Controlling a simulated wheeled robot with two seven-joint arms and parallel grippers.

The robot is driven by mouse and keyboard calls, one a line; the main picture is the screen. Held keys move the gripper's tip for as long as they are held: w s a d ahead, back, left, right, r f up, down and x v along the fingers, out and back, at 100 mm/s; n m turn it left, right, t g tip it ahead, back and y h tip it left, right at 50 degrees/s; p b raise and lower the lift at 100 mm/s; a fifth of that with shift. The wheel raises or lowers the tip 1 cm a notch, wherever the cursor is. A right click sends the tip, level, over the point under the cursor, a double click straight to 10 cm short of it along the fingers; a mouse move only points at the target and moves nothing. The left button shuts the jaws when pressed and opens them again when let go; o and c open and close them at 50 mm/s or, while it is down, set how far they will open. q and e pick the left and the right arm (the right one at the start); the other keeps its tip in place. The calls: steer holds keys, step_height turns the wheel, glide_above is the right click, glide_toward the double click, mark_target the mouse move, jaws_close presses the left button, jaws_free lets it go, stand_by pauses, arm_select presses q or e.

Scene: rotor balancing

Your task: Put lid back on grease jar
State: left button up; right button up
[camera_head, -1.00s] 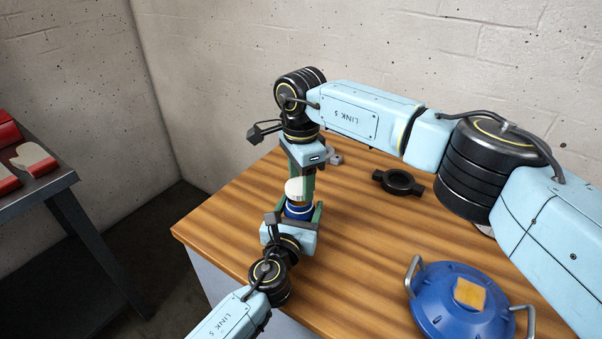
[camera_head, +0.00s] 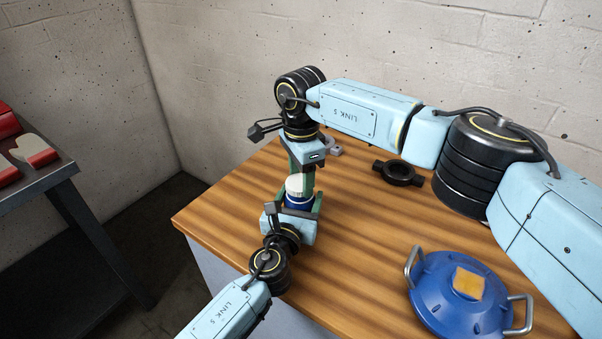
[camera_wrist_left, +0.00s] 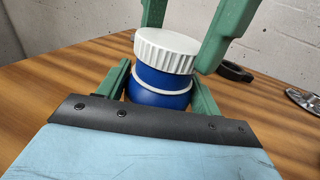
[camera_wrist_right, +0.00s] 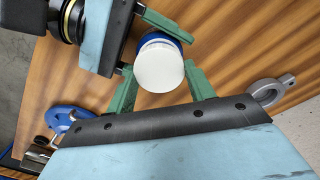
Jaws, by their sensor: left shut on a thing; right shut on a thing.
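The grease jar (camera_head: 298,201) is blue with a white ring near its top; it also shows in the left wrist view (camera_wrist_left: 158,88). My left gripper (camera_head: 299,209) is shut on its body from the near side. The white ribbed lid (camera_wrist_left: 167,50) is on top of the jar, close above the white ring; I cannot tell whether it is fully seated. It looks about level with the jar in the head view (camera_head: 295,183). My right gripper (camera_wrist_right: 162,82) comes from above and is shut on the lid, a green finger on either side. The fingers hide parts of the jar and lid.
A blue round housing (camera_head: 455,300) with two handles and an orange patch stands at the front right of the wooden table (camera_head: 228,218). A black ring part (camera_head: 398,173) and a grey ring (camera_wrist_right: 266,92) lie farther back. A shelf with red items (camera_head: 38,155) is left.

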steer(key=shift+f, duration=0.55)
